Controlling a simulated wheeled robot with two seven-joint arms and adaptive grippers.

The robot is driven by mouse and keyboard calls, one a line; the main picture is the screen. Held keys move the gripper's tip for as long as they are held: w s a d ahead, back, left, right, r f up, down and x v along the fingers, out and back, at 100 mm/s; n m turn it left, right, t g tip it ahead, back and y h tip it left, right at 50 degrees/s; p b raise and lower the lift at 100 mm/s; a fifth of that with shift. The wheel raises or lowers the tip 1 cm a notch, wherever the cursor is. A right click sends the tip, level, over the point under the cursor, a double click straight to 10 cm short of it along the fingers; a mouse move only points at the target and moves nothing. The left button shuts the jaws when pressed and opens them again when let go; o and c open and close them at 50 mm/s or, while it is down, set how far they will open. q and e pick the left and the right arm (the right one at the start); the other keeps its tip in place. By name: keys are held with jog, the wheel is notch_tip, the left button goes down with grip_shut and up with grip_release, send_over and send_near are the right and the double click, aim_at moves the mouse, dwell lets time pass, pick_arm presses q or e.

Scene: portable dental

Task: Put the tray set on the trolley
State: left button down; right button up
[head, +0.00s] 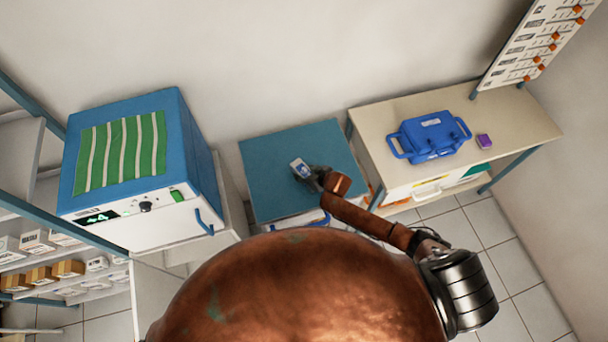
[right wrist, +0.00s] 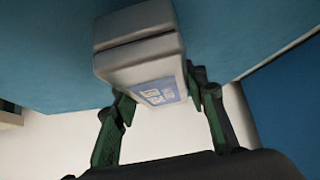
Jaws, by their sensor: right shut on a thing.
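The tray set (head: 299,167) is a small white box with a blue label. It is held over the teal top of the trolley (head: 268,160), right of the trolley's middle. My right gripper (head: 309,176) is shut on it. In the right wrist view the tray set (right wrist: 140,62) sits between the two green-and-black fingers of the right gripper (right wrist: 165,105), with the blue teal surface behind it. I cannot tell whether the box touches the top. My left gripper is not in view.
A blue cabinet (head: 195,150) with a green striped cloth (head: 122,152) stands left of the trolley. A table (head: 385,112) on the right holds a blue case (head: 430,136) and a small purple item (head: 484,141). Shelves (head: 20,160) with boxes stand far left. The trolley top is otherwise clear.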

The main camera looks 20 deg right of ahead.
jog(key=shift+a+f, duration=0.1)
jog(key=shift+f, duration=0.65)
jog(key=shift+f, duration=0.15)
jog(key=o, duration=1.4)
jog(key=v, duration=1.2)
jog(key=shift+s+p, duration=0.1)
jog(key=shift+p, duration=0.25)
